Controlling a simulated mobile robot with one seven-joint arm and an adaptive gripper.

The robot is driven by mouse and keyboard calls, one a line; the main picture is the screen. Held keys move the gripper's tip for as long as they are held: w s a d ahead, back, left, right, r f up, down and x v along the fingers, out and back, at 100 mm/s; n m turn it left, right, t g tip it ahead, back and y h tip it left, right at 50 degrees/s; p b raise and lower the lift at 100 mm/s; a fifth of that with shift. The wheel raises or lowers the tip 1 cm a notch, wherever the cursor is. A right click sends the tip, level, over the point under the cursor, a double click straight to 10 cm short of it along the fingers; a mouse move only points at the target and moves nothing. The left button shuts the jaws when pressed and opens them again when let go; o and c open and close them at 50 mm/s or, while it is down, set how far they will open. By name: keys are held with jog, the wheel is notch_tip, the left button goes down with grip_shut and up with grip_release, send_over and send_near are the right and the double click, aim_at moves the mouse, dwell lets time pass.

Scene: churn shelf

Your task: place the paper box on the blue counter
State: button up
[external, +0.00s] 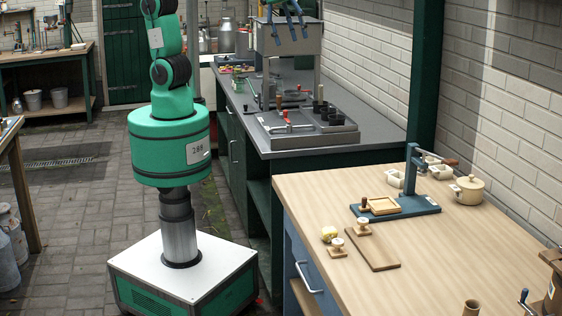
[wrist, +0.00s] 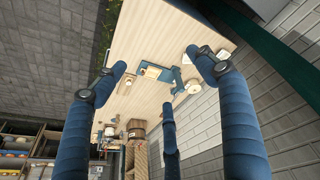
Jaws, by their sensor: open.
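I cannot make out a paper box in either view. The blue counter (external: 440,265) has a pale wood top and a blue drawer front with a metal handle, at the lower right of the external view. Its top also shows in the wrist view (wrist: 150,35), far below my fingers. My gripper (external: 286,22) is at the top edge of the external view, partly cut off, over the far grey worktop. In the wrist view my gripper (wrist: 163,63) has its blue fingers spread wide, with nothing between them.
The blue counter bears a blue press (external: 412,190), a lidded cream pot (external: 468,190), a wood board (external: 371,249) and small stamps. The grey worktop (external: 240,103) holds a tray of tools (external: 305,130). The counter's middle front is clear. A green post (external: 424,80) stands between the worktops.

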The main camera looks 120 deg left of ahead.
jog(key=s+d+f+m+t, duration=0.1)
jog(key=s+m, duration=0.1)
jog(key=s, duration=0.9)
jog(key=s+d+f+m+t, duration=0.1)
jog(key=s+d+f+m, duration=0.1)
jog(key=s, duration=1)
jog(key=shift+s+f+m, duration=0.15)
jog(key=shift+s+m, duration=0.05)
jog(key=shift+m, duration=0.2)
jog(key=shift+d, duration=0.1)
notch_tip(320, 180, down, 2)
jog(key=shift+f+b, duration=0.2)
jog(key=shift+b, duration=1)
jog(key=o, duration=0.7)
